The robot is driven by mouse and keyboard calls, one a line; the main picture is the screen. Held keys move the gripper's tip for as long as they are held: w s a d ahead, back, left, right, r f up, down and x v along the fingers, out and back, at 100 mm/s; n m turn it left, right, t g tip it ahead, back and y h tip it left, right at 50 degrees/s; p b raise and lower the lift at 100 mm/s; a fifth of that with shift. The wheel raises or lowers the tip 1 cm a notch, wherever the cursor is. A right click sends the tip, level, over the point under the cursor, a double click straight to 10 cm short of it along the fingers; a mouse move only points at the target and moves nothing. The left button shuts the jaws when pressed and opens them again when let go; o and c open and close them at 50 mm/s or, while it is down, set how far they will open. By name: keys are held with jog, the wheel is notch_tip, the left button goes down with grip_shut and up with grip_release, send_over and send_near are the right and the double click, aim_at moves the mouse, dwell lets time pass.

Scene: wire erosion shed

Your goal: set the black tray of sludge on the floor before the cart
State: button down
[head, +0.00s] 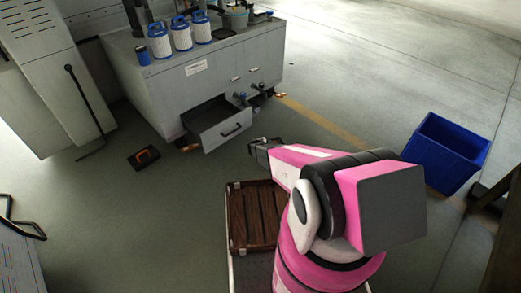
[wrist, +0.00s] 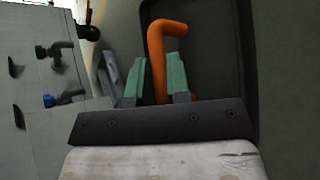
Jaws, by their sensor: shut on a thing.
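My gripper (head: 262,147) is in front of the open drawer in the head view. In the wrist view its green-padded fingers (wrist: 156,88) are shut on an upright orange bent handle (wrist: 157,65). A black tray-like body with rounded corners (wrist: 225,70) shows right behind the handle. The handle and this body are not clear in the head view, where my arm and gripper cover that spot. A brown slatted deck with a pale frame (head: 255,218), perhaps the cart, lies below my gripper, partly hidden by my arm.
A grey machine cabinet (head: 150,85) has an open drawer (head: 222,130) and blue-knobbed taps (head: 240,98). A black-and-orange item (head: 143,157) lies on the floor at left. A blue bin (head: 447,150) stands at right. Floor between the item and slatted deck is clear.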

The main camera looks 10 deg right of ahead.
jog(key=shift+w+a+f, duration=0.3)
jog(key=shift+w+f, duration=1.1)
jog(key=shift+f, duration=0.1)
jog(key=shift+w+a+f, duration=0.35)
jog(key=shift+w+f, duration=1.1)
jog(key=shift+f, duration=0.1)
jog(key=shift+w+a+f, duration=0.3)
jog(key=shift+w+f, duration=1.1)
jog(key=shift+f, duration=0.1)
jog(key=c, duration=1.1)
grip_release()
jog(key=shift+f, duration=0.1)
